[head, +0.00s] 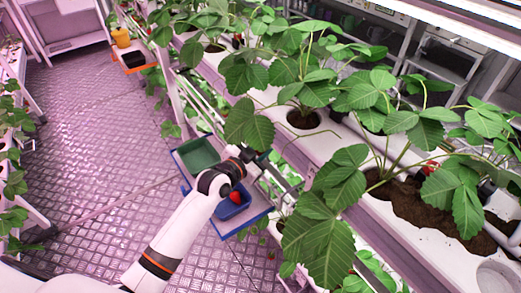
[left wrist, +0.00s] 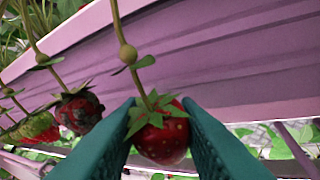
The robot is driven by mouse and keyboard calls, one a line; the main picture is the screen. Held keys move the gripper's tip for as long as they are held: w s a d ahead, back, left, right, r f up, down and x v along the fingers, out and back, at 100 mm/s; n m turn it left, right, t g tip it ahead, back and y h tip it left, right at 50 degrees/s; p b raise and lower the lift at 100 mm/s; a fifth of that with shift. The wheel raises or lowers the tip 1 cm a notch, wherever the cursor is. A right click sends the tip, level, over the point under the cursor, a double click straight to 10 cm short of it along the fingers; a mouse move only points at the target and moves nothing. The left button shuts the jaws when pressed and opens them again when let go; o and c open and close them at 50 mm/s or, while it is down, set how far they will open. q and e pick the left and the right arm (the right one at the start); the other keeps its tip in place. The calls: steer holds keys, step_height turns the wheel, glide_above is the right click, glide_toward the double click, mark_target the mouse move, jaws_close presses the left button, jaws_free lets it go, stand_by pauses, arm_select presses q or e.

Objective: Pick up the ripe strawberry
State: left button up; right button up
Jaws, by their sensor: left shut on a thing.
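A ripe red strawberry (left wrist: 165,143) with green leaves on top hangs from its stem in the left wrist view. My left gripper (left wrist: 160,112) has its two teal fingers on either side of this berry and is shut on it. The stem still runs up from the berry past a small pale node. In the head view my left gripper (head: 284,184) reaches in beside the white planter, and the held berry cannot be made out there. My right gripper is not in view.
A dark, spoiled-looking berry (left wrist: 80,112) and a greenish berry (left wrist: 36,127) hang left of the fingers. The planter wall (left wrist: 220,60) is close behind. Below my arm, a blue bin (head: 233,211) holding a red berry (head: 235,197) stands beside a green bin (head: 198,153).

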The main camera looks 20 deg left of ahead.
arm_select(q)
steer(key=shift+r, duration=0.25)
steer(key=f+b+v, duration=0.1)
steer(key=f+v, duration=0.1)
steer(key=v, duration=0.6)
steer(key=f+b+v, duration=0.1)
steer(key=v, duration=0.8)
steer(key=shift+s+a+f, duration=0.25)
steer(key=shift+s+f, duration=0.05)
steer(key=shift+s, duration=0.35)
steer(key=shift+s+a, duration=0.8)
steer(key=shift+s, duration=0.2)
steer(key=shift+s+a, duration=0.8)
steer(key=shift+s, duration=0.2)
steer(key=shift+w+d, duration=0.1)
